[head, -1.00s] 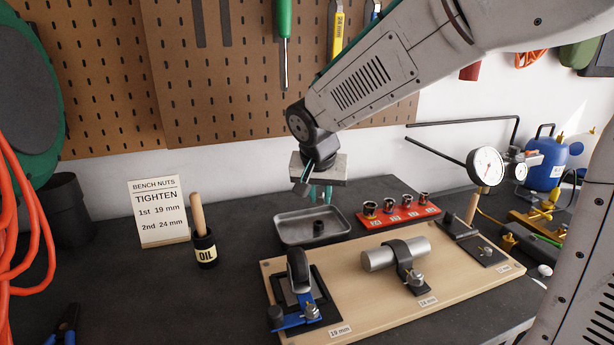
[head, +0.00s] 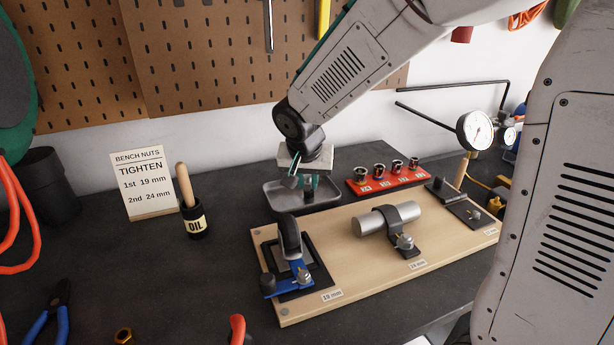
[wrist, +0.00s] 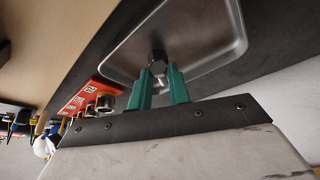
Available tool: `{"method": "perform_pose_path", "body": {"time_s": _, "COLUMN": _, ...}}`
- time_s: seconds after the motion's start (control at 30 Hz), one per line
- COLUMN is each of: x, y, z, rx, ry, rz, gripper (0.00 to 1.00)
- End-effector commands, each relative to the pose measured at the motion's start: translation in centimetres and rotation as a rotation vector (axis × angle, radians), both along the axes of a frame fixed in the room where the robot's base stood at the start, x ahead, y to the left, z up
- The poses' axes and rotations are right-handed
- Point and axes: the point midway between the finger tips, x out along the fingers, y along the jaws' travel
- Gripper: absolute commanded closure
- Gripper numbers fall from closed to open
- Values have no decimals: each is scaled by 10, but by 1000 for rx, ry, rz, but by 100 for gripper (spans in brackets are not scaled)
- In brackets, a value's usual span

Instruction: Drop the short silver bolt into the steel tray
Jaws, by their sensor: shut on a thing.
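The steel tray (head: 275,200) is a shallow grey tray on the dark bench, behind the wooden board. In the wrist view the tray (wrist: 225,25) fills the upper middle. My gripper (head: 304,196) points down over the tray. In the wrist view its green fingers (wrist: 159,72) are shut on a small dark hexagonal piece (wrist: 158,60), low over the tray floor. The piece looks like a bolt head, but shadow hides its colour and length. I cannot tell whether it touches the tray. No other short silver bolt is clearly visible.
A red rack of sockets (head: 385,184) stands right of the tray. The wooden board (head: 345,283) with clamped fixtures lies in front. An oil pot (head: 195,221) and a sign (head: 146,183) stand left. Pliers (head: 50,318) and a brass nut (head: 124,335) lie at front left.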

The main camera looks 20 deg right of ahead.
Motion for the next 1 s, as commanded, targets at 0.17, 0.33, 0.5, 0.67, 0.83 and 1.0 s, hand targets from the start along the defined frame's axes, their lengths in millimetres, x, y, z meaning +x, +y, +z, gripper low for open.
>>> {"method": "perform_pose_path", "body": {"time_s": 0.17, "x": 0, "y": 0, "z": 0, "rx": 0, "ry": 0, "rz": 0, "gripper": 59}}
{"method": "perform_pose_path", "body": {"time_s": 0.33, "x": 0, "y": 0, "z": 0, "rx": 0, "ry": 0, "rz": 0, "gripper": 56}}
{"method": "perform_pose_path", "body": {"time_s": 0.5, "x": -1, "y": 1, "z": 3, "rx": 0, "ry": -1, "rz": 0, "gripper": 56}}
{"method": "perform_pose_path", "body": {"time_s": 0.67, "x": -7, "y": 5, "z": 23, "rx": 1, "ry": -5, "rz": 1, "gripper": 56}}
{"method": "perform_pose_path", "body": {"time_s": 0.83, "x": -17, "y": 10, "z": 51, "rx": 2, "ry": -5, "rz": 1, "gripper": 56}}
{"method": "perform_pose_path", "body": {"time_s": 1.0, "x": -24, "y": 14, "z": 68, "rx": 0, "ry": -1, "rz": 0, "gripper": 56}}
